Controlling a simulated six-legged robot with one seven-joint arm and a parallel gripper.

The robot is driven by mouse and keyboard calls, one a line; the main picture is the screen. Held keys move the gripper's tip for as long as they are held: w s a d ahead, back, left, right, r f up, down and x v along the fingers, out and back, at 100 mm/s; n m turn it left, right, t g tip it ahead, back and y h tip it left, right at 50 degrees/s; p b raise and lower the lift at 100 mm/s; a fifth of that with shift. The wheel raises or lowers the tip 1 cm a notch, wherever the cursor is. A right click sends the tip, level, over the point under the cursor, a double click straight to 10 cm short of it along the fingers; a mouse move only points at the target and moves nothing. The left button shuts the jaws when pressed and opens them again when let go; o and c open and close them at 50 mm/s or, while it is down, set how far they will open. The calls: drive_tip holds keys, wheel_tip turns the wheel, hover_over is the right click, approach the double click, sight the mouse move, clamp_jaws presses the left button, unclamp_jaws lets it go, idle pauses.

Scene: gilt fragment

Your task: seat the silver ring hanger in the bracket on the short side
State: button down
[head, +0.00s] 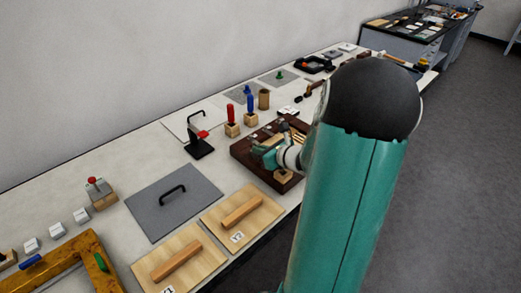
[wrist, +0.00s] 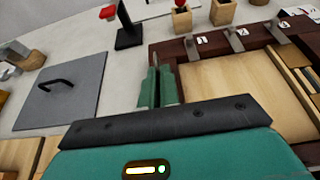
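My gripper (wrist: 156,82) has its two green fingers close together, with a thin grey piece (wrist: 155,58) showing between their tips. The piece is seen edge-on; I cannot tell for sure that it is the silver ring hanger. The fingers are at the left edge of a dark brown wooden frame (wrist: 180,56) around a pale wood panel (wrist: 225,88). Several small metal brackets (wrist: 235,40) with white labels line the frame's far side. A bracket on the short side is not clearly visible. In the head view my gripper (head: 262,152) is over the frame (head: 239,151), partly hidden by my arm.
A grey plate with a black handle (wrist: 62,88) lies left of the frame. A black stand with a red part (wrist: 128,30) and wooden blocks with red and blue handles (head: 231,124) stand behind. Wooden boards (head: 240,212) lie in front. Bare bench shows left of the fingers.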

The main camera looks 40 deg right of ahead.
drive_tip(key=shift+f, duration=0.15)
drive_tip(key=c, duration=1.6)
unclamp_jaws()
drive_tip(key=shift+c, duration=0.2)
